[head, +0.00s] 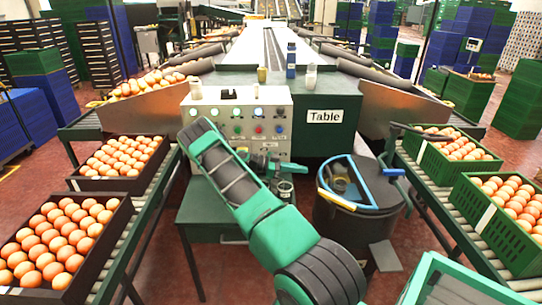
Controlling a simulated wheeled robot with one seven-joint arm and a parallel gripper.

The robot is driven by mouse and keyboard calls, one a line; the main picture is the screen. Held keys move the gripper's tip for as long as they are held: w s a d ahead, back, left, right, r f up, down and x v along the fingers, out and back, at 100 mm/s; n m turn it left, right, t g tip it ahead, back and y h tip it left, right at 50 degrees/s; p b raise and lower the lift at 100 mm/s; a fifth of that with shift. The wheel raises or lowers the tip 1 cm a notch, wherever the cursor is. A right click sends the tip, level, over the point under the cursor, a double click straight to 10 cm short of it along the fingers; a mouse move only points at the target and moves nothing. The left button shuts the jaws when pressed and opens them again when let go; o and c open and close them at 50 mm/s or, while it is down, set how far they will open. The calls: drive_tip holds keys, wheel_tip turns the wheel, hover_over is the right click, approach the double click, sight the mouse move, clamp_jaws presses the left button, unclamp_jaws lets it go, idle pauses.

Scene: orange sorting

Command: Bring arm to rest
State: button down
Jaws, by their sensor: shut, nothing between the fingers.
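My green and dark grey arm rises from the bottom of the head view, up and left, and bends in front of the control panel (237,128). Its end folds back to the right beyond the bend. My gripper (292,167) shows small there, just below the panel, pointing right. It is shut and holds nothing that I can see. The forearm partly hides the green table below the panel.
Dark crates of oranges (122,137) (123,205) stand on the left roller conveyor. Green crates of oranges (455,130) (480,221) stand on the right one. A black bin (349,225) with a blue-rimmed top stands right of my arm. Red floor shows between them.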

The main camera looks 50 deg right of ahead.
drive_tip(key=s+a+r+n+t+y, duration=0.3)
drive_tip(key=s+a+r+n+y, duration=0.1)
drive_tip(key=a+r, duration=0.35)
drive_tip(key=s+a+r+n+t+y, duration=0.3)
drive_tip(key=s+a+r+n, duration=0.15)
drive_tip(key=a+r, duration=0.35)
drive_tip(key=s+a+r+n+t+y, duration=0.2)
drive_tip(key=s+a+n, duration=0.4)
drive_tip(key=a, duration=0.5)
drive_tip(key=s+a+r+n+t+y, duration=0.2)
drive_tip(key=s+a+n, duration=0.4)
drive_tip(key=a, duration=0.6)
wheel_tip(320, 180, up, 2)
drive_tip(key=s+t, duration=0.1)
drive_tip(key=s, duration=0.1)
drive_tip(key=shift+s+a, duration=0.2)
drive_tip(key=shift+s, duration=0.1)
